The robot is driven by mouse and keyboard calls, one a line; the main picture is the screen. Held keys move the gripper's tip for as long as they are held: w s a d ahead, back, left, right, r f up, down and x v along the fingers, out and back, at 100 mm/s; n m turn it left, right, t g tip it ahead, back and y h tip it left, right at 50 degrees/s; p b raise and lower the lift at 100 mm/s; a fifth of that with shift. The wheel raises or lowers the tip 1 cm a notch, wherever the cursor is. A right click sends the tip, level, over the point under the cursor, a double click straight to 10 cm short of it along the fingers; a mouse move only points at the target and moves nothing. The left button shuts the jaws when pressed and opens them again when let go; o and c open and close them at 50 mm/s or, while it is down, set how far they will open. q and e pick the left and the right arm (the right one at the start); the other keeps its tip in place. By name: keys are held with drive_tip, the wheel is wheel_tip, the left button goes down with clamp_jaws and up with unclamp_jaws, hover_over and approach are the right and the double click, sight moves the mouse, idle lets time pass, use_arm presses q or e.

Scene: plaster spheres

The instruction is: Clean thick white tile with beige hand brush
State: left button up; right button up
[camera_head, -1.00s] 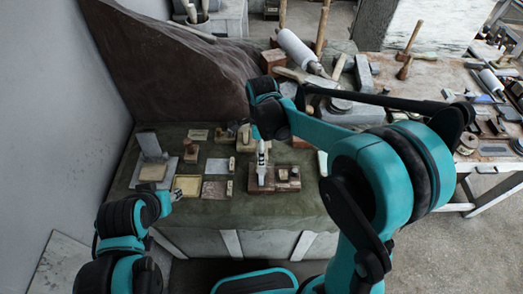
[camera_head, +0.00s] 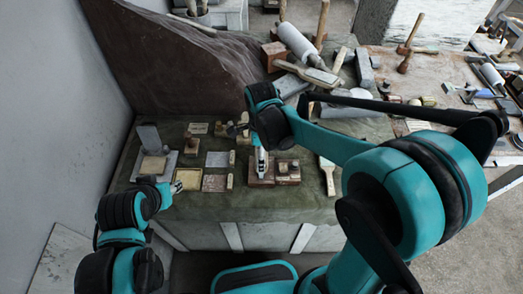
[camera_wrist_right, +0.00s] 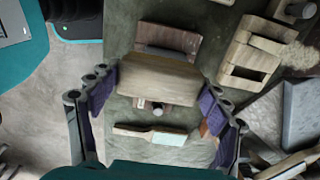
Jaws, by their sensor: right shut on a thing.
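In the right wrist view a beige wooden block, which looks like the beige hand brush (camera_wrist_right: 158,78), lies between the purple pads of my right gripper (camera_wrist_right: 158,100). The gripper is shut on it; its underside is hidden. In the head view my right gripper (camera_head: 262,168) is low over a brown slab (camera_head: 258,181) near the table's front. A pale flat tile (camera_head: 217,159), possibly the thick white tile, lies left of it; its thickness is hard to judge. My left gripper (camera_head: 177,187) is at the table's left front, by a yellowish square tile (camera_head: 188,179); its jaws are too small to read.
A pale-handled flat brush (camera_head: 327,175) lies right of the slab. A grey stand (camera_head: 149,138) is at the left. Tools and a roller (camera_head: 298,45) crowd the back right.

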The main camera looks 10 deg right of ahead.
drive_tip(key=shift+w, duration=2.25)
drive_tip(key=shift+s, duration=2.3)
drive_tip(key=shift+w, duration=0.2)
drive_tip(key=shift+w+d+r+p, duration=0.2)
drive_tip(key=shift+w+r, duration=0.15)
drive_tip(key=shift+w, duration=0.15)
drive_tip(key=shift+w+d+r+p, duration=0.1)
drive_tip(key=shift+w+r+p, duration=0.1)
drive_tip(key=shift+w+r, duration=0.25)
drive_tip(key=shift+f, duration=0.15)
drive_tip(key=shift+s+a, duration=0.1)
